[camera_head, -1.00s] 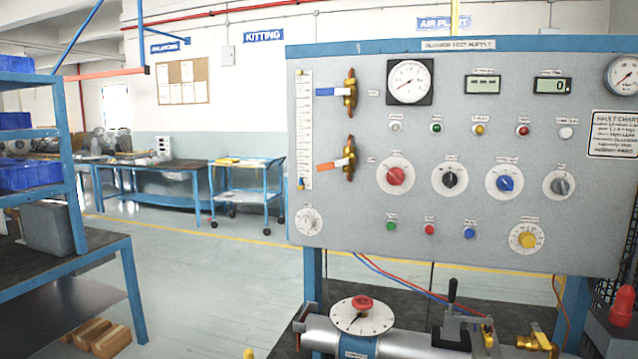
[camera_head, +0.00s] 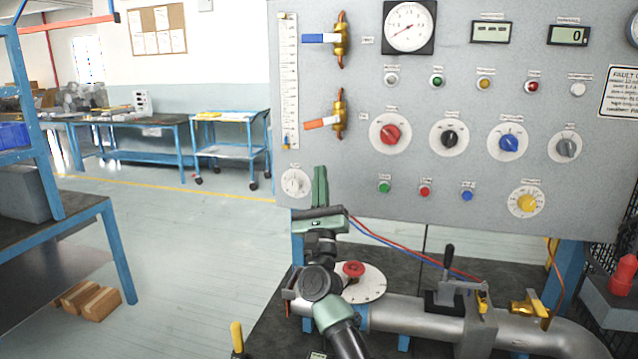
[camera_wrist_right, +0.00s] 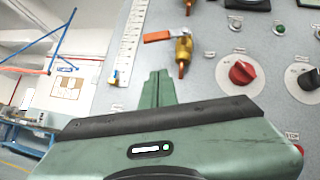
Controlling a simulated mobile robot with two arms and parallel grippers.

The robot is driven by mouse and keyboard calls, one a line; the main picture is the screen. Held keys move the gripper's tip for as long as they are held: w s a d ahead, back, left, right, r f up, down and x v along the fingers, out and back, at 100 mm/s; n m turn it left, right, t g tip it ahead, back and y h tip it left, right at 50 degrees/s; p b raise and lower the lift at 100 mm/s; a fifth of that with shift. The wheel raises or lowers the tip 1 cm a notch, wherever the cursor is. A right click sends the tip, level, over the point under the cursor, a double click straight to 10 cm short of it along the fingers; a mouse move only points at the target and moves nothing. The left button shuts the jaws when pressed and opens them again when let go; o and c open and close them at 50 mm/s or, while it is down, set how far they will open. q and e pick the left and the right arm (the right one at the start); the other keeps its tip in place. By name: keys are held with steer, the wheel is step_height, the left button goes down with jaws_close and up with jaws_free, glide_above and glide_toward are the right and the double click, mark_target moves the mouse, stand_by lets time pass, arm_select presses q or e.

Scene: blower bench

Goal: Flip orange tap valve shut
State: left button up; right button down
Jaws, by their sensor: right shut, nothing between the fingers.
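The orange tap valve is a brass body with an orange lever (camera_head: 320,124) on the left side of the grey panel. Its lever points left, sideways across the upright brass body (camera_head: 340,113). In the right wrist view the orange lever (camera_wrist_right: 158,36) also points left from the brass body (camera_wrist_right: 184,50). My right gripper (camera_head: 320,172) is shut and empty, its green fingers pointing up, below the orange valve and apart from it. In the right wrist view the shut fingers (camera_wrist_right: 157,88) are below and left of the valve. My left gripper is not in view.
A similar blue-lever valve (camera_head: 316,38) sits above the orange one. A white scale strip (camera_head: 288,85) is to their left. A white dial (camera_head: 296,183) is left of my fingers, and a red knob (camera_head: 390,134) is to the valve's right. Pipework (camera_head: 420,312) lies below the panel.

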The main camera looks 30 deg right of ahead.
mark_target(311, 128)
steer(key=w+d+r+p, duration=0.1)
steer(key=w+r+p, duration=0.2)
steer(key=r, duration=0.4)
steer(key=shift+w, duration=0.45)
steer(key=shift+d, duration=0.1)
steer(key=m+g+h+b, duration=0.1)
steer(key=b, duration=0.1)
steer(key=r+m+g+h+b, duration=0.1)
steer(key=m+b, duration=0.1)
steer(key=b, duration=0.1)
steer(key=w+a+m+g+h+b, duration=0.1)
steer(key=m+h+b, duration=0.1)
steer(key=b, duration=0.1)
steer(key=shift+r, duration=0.3)
